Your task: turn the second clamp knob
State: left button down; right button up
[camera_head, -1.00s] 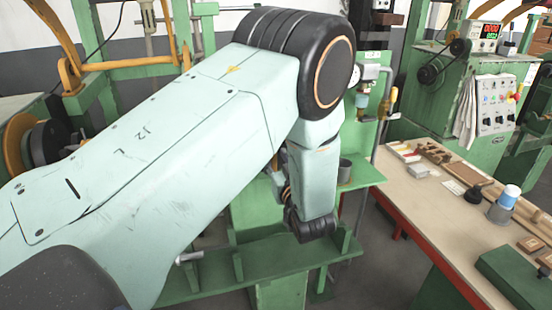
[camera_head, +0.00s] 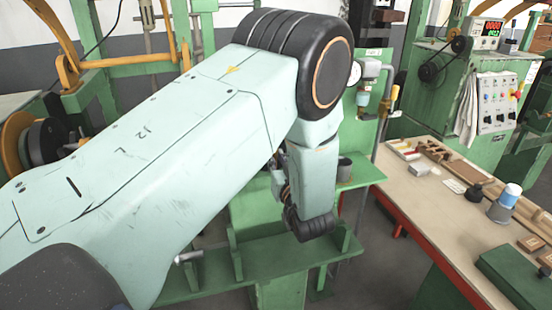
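My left arm fills the left and middle of the head view, coming in from the lower left and bending down at a black joint. Its wrist end hangs in front of the green machine frame (camera_head: 290,250). My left gripper cannot be made out; it seems hidden behind the arm's own links. No clamp knob can be identified for sure. A small metal rod end (camera_head: 188,257) sticks out at the frame's left. Dark and metal parts show just left of the wrist, too small and covered to name. My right gripper is not in view.
A gauge (camera_head: 354,73) and pipe stand behind the arm.

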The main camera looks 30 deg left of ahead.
pick_arm(q)
jog(key=m, duration=0.2)
jog(key=m+p, duration=0.1)
jog(key=m, duration=0.1)
jog(key=shift+w+d+r, duration=0.15)
jog(key=shift+w, duration=0.05)
jog(key=shift+f+m+p, duration=0.4)
jog(key=shift+m+p, duration=0.05)
jog(key=shift+m, duration=4.05)
jog(key=shift+f+m+p, duration=0.4)
jog(key=shift+m+p, duration=0.05)
jog(key=shift+m, duration=4.05)
jog(key=shift+f+m+p, duration=0.4)
jog(key=shift+m+p, duration=0.05)
jog(key=shift+m, duration=4.05)
jog(key=shift+s, duration=0.1)
jog(key=c, duration=1.3)
grip_release()
jog(key=shift+f, duration=0.1)
